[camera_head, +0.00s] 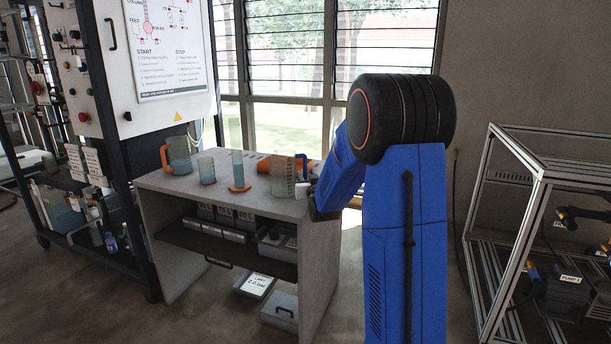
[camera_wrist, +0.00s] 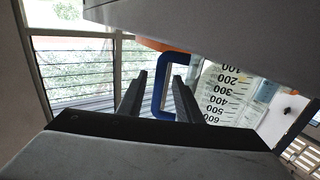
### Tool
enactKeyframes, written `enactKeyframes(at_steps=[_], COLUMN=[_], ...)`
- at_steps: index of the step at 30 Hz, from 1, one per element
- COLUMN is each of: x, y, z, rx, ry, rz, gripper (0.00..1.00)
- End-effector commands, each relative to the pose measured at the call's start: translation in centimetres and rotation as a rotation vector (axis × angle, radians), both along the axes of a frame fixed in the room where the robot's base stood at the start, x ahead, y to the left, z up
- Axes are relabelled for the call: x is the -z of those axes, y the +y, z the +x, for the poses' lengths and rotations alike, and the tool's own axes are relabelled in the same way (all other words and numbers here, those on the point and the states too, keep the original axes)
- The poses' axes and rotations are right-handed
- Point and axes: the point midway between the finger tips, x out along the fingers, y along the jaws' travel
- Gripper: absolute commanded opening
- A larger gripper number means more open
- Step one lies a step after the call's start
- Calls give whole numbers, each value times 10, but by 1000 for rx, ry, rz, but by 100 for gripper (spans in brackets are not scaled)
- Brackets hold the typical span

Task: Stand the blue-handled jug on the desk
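The blue-handled jug (camera_head: 283,178) is clear with measuring marks and stands upright at the right end of the grey desk (camera_head: 222,199). In the wrist view the picture is upside down, with the desk (camera_wrist: 215,22) across the top. There the jug's scale (camera_wrist: 228,92) shows to the right, and its blue handle (camera_wrist: 161,88) lies in line with the gap between my fingers. My gripper (camera_wrist: 161,75) is open, with a finger on either side of the handle and a visible gap. In the head view my arm hides much of the gripper.
An orange-handled jug (camera_head: 180,156), a beaker (camera_head: 206,171), a cylinder on an orange base (camera_head: 238,172) and an orange item (camera_head: 256,166) share the desk. A control panel (camera_head: 150,60) stands left; a metal frame rack (camera_head: 520,205) stands right. Grey cases sit under the desk.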

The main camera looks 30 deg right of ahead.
Motion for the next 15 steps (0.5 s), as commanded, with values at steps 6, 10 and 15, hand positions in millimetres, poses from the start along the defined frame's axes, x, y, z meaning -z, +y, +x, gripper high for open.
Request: enactKeyframes(at_steps=[6,10,15], x=[-1,0,0], y=[14,21,26], z=[-42,-63,-80], rx=[0,0,0], ry=[-1,1,-1], rz=[0,0,0], gripper=[32,32,32])
